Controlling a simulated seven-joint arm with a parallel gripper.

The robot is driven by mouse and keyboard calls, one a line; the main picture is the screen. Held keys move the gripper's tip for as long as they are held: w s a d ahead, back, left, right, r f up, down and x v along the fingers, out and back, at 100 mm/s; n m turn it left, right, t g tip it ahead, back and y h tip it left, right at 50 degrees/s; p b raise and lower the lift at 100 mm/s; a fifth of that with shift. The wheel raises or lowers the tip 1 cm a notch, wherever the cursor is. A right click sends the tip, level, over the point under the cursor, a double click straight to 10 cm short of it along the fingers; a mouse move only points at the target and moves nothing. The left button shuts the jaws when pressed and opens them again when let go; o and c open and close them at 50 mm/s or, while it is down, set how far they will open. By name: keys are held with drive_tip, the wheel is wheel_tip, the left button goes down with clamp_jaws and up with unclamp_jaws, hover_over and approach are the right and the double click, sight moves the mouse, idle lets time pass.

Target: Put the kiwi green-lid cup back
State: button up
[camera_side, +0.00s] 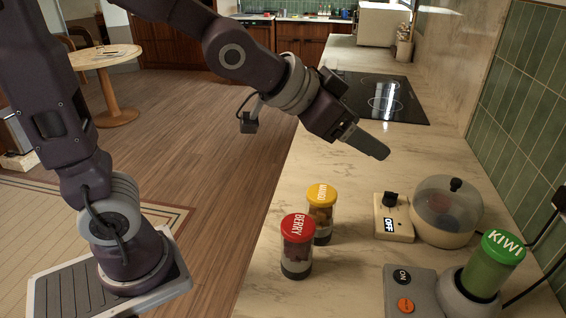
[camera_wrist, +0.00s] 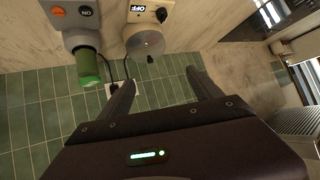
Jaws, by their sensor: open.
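The kiwi cup (camera_side: 488,268), green with a green lid marked KIWI, sits tilted on the grey blender base (camera_side: 455,292) at the lower right in the side view. It also shows in the wrist view (camera_wrist: 87,68) at the upper left, its lid toward the tiled wall. My gripper (camera_side: 375,146) is above the counter, up and to the left of the kiwi cup and clear of it. In the wrist view its two fingers (camera_wrist: 162,88) are spread with nothing between them.
A red-lid BERRY cup (camera_side: 297,248) and a yellow-lid MANGO cup (camera_side: 320,218) stand on the counter (camera_side: 350,260), left of the blender. A clear-domed cooker (camera_side: 447,212) with an OFF switch box (camera_side: 393,220) stands behind. A black cooktop (camera_side: 385,98) lies farther back.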

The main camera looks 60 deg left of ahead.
drive_tip(key=s+a+n+g+y, duration=0.1)
drive_tip(key=s+a, duration=0.4)
drive_tip(key=s, duration=0.3)
drive_tip(key=shift+s+n+g+y, duration=0.25)
drive_tip(key=shift+n+g+y, duration=0.05)
drive_tip(key=shift+n+g, duration=0.1)
drive_tip(key=shift+o, duration=0.5)
drive_tip(key=s+a+f+n+g, duration=0.1)
drive_tip(key=s, duration=0.5)
drive_tip(key=s+a+f+n+g, duration=0.1)
drive_tip(key=s+f+g, duration=0.1)
drive_tip(key=s, duration=0.5)
drive_tip(key=shift+s+a+f, duration=0.2)
drive_tip(key=shift+s+a, duration=0.05)
drive_tip(key=shift+w+r, duration=0.1)
